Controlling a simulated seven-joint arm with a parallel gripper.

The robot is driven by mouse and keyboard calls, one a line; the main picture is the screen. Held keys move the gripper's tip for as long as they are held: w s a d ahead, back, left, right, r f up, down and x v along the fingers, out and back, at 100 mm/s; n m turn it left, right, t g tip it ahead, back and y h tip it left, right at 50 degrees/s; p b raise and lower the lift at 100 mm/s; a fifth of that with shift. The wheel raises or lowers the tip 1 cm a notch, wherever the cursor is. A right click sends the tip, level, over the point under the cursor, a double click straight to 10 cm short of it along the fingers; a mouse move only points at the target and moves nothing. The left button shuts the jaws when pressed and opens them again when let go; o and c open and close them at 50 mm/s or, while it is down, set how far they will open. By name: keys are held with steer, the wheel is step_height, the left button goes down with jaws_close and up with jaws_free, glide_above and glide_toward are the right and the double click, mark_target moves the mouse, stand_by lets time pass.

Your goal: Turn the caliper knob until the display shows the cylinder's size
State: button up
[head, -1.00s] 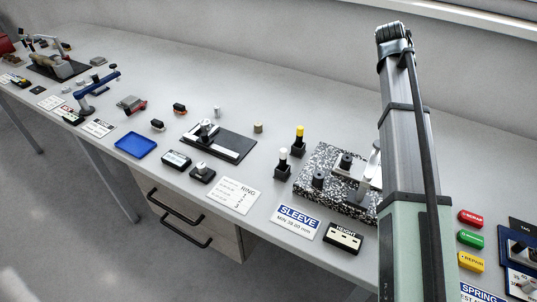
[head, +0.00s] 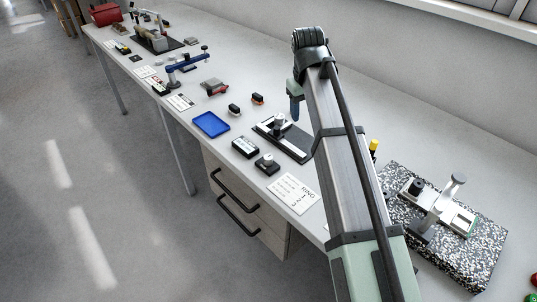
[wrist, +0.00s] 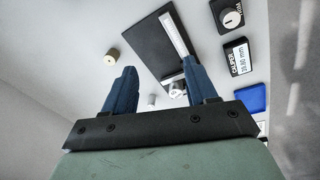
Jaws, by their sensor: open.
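The caliper (head: 297,145) lies on a black board, with a silver beam along it. It also shows in the wrist view (wrist: 177,36). A light round-topped piece (wrist: 178,91) stands at its jaws; whether both jaws touch it is hidden. The black display box (wrist: 237,57) is labelled CALIPER and seems to read 20.80 mm. The knob (wrist: 231,18) is a round dial on a black base; it also shows in the head view (head: 267,162). My gripper (wrist: 160,88) is open and empty, above the bench by the caliper's jaw end, away from the knob.
A blue tray (head: 211,124) lies left of the display box, and a RING card (head: 294,193) right of the knob. A speckled slab (head: 478,245) with a fixture stands further right.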

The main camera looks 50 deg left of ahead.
steer(key=n+g, duration=0.2)
glide_toward(268, 157)
step_height(268, 157, down, 9)
steer(key=shift+s+a, duration=0.1)
steer(key=shift+a, duration=0.05)
stand_by(0.4)
steer(key=c, duration=1.1)
steer(key=shift+o, duration=0.2)
